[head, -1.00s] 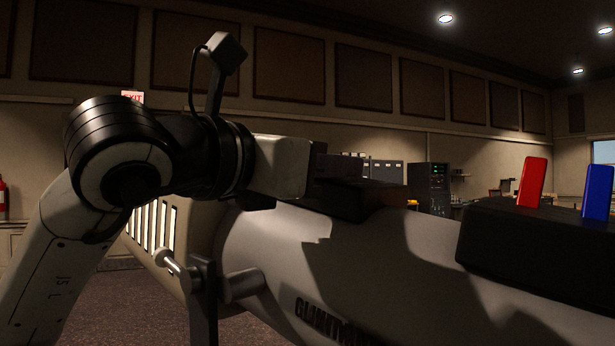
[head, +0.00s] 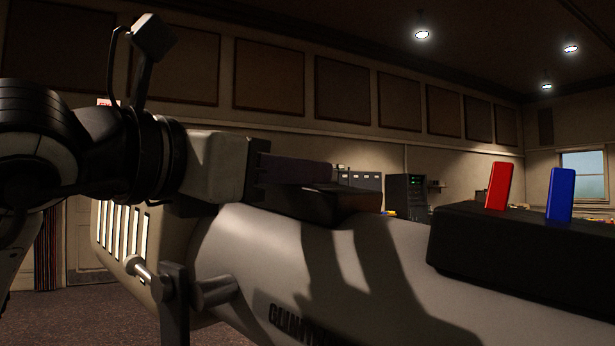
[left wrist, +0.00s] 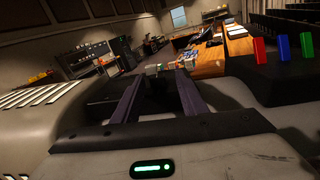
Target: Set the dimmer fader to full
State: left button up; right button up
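My left gripper (head: 326,172) reaches from the left over a large pale spotlight-like body (head: 385,265) with dark lettering. Its two dark fingers stand apart in the left wrist view (left wrist: 158,76), with nothing seen held between them. A low black housing (head: 345,207) sits on top of the body, just below and beyond the fingers. I cannot make out a dimmer fader on it; the gripper hides part of it. Whether the fingers touch the housing is unclear. My right gripper is not in view.
A black box (head: 470,243) to the right carries upright red (head: 499,186) and blue (head: 560,195) levers. A green lever (left wrist: 307,46) shows beside them in the left wrist view. A clamp (head: 172,288) projects at the lower left. Wooden desks (left wrist: 205,62) stand beyond.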

pick_arm(q)
jog(key=b+v, duration=0.1)
jog(key=v, duration=0.5)
jog(key=shift+s, duration=0.3)
jog(key=shift+a, duration=0.1)
